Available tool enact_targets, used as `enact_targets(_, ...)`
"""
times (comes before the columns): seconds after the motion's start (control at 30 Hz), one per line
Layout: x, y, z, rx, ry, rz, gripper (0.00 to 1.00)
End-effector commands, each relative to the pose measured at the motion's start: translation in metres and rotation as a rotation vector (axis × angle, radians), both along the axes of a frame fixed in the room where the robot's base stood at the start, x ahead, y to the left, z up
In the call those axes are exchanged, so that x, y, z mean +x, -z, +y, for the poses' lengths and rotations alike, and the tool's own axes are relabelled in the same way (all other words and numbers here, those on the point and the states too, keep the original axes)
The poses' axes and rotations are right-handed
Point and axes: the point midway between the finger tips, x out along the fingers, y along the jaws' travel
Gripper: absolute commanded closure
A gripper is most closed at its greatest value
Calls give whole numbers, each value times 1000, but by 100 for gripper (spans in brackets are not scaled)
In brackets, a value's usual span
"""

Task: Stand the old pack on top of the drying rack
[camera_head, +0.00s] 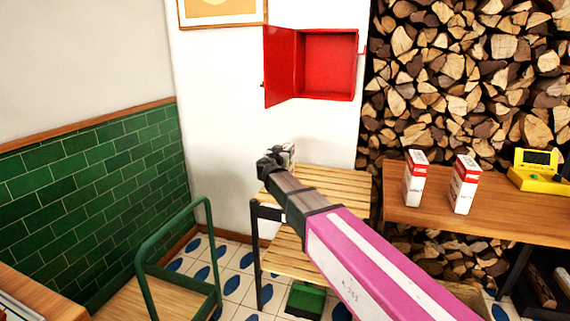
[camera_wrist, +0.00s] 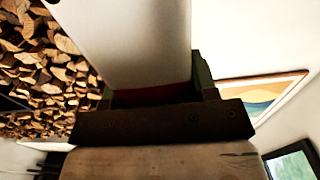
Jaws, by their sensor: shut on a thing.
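The drying rack (camera_head: 345,188) appears to be the slatted wooden two-level stand with dark legs by the white wall. My gripper (camera_head: 284,152) is over its back left part, with my pink and white arm reaching in from the lower right. It is shut on a pale pack, mostly hidden behind it in the head view. In the wrist view the pack (camera_wrist: 135,45) is a large white face with a red band near the palm, between the two fingers (camera_wrist: 155,90). I cannot tell whether the pack touches the slats. No label shows on it.
Two white and red packs (camera_head: 414,180) (camera_head: 465,186) stand on the wooden table (camera_head: 500,222) at right, beside a yellow device (camera_head: 540,172). An open red cabinet (camera_head: 328,65) hangs above the rack. A green-railed trolley (camera_head: 150,300) stands at front left. A green item (camera_head: 305,300) lies low under the rack.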

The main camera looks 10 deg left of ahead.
Motion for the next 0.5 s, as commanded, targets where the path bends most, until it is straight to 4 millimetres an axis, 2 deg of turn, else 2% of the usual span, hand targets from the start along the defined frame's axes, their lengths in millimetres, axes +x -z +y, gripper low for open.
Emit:
enact_targets(0.27,7,10,-6,-2,1,-1,100)
enact_targets(0.5,7,39,-6,-2,1,0,100)
